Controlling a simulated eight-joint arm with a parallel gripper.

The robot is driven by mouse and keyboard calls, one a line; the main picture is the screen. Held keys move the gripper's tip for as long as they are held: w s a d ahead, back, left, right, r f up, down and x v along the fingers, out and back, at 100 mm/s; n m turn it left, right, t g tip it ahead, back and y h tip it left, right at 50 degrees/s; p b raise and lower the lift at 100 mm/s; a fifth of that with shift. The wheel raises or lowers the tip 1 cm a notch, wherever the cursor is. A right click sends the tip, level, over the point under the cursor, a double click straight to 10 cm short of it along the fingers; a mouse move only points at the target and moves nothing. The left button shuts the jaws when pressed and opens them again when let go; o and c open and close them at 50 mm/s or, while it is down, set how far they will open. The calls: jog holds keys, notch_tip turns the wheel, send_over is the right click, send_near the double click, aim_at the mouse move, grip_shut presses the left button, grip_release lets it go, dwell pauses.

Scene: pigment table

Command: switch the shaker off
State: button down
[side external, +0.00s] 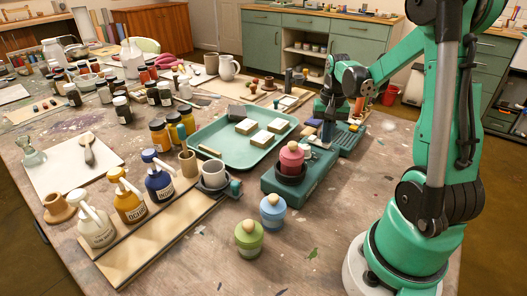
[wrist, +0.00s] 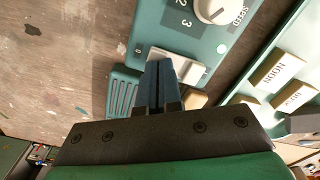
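The shaker (side external: 297,186) is a teal box on the table with a pink-lidded jar in a dark holder on top. In the wrist view its control panel (wrist: 175,22) shows a white SPEED dial (wrist: 213,8) and a pale rocker switch (wrist: 185,70) with a 0 mark at the left. My gripper (wrist: 158,66) has its two dark fingers together with nothing between them. The fingertips overlap the left part of the switch in the wrist view; I cannot tell whether they touch it. The fingers hide part of the switch, and its tilt is unclear. In the side view my gripper (side external: 326,132) is over the shaker's far end.
A teal tray (side external: 225,150) with pale blocks lies beside the shaker, close to my gripper. A ribbed green piece (side external: 347,142) is at the shaker's far end. Blue (side external: 273,212) and green (side external: 249,239) jars stand in front. Pump bottles (side external: 128,204) stand at the left.

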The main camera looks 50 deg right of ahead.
jog(key=shift+r, duration=3.5)
jog(key=w+a+n+t, duration=0.3)
jog(key=a+n+t, duration=0.4)
jog(key=a, duration=1.5)
jog(key=r+n, duration=0.1)
jog(key=n, duration=0.4)
jog(key=shift+a, duration=0.3)
jog(key=shift+w, duration=0.1)
